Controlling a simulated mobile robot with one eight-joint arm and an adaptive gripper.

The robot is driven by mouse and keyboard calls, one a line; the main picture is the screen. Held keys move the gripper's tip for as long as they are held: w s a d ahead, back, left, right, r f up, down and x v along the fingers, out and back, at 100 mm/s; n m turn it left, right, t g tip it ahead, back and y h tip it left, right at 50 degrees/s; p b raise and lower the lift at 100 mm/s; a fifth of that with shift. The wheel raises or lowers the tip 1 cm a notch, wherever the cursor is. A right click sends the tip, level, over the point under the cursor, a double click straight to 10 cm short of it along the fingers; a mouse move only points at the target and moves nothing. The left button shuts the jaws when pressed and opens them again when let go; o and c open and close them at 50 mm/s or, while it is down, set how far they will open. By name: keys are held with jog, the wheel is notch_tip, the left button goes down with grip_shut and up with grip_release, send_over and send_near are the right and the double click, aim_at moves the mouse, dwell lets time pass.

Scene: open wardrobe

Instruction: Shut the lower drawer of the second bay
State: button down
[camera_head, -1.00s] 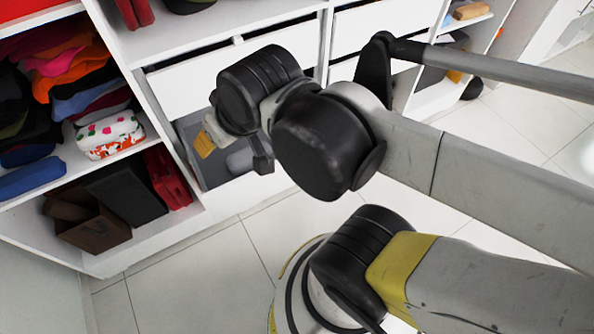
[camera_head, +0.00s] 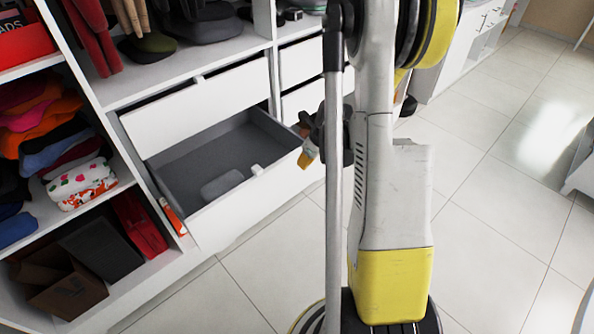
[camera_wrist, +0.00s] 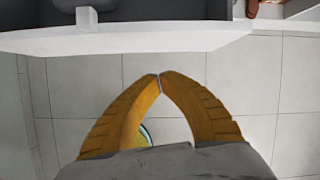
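The lower drawer (camera_head: 222,212) of the second bay stands pulled out, with a white front and a grey inside. A grey rounded item (camera_head: 222,184) lies in it. A small white handle (camera_head: 257,170) sits on the front's top edge. In the wrist view the drawer's front (camera_wrist: 130,42) crosses the top, with the handle (camera_wrist: 86,20) at upper left. My gripper (camera_head: 306,158) is near the right end of the drawer front; I cannot tell whether it touches. In the wrist view the yellow-orange fingertips (camera_wrist: 160,76) meet, with nothing between them, apart from the drawer front.
The upper drawer (camera_head: 195,105) is above, with a dark gap over its front. Shelves of folded clothes (camera_head: 50,130) and a brown box (camera_head: 68,290) are at left. More drawers (camera_head: 300,62) stand at right, partly behind my arm. The tiled floor (camera_head: 480,210) is clear at right.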

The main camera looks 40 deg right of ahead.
aim_at(296, 174)
jog(key=shift+w+d+f+m+b, duration=0.3)
jog(key=shift+w+f+b, duration=0.75)
jog(key=shift+f, duration=0.9)
jog(key=shift+w+d+f+m+b, duration=0.3)
jog(key=shift+w+f+b, duration=0.7)
jog(key=shift+f, duration=0.9)
jog(key=shift+w+d+f+m+b, duration=0.15)
jog(key=shift+w+f+m+b, duration=0.25)
jog(key=shift+w+f+b, duration=1.1)
jog(key=shift+s+f+p, duration=0.45)
jog(key=shift+p, duration=0.1)
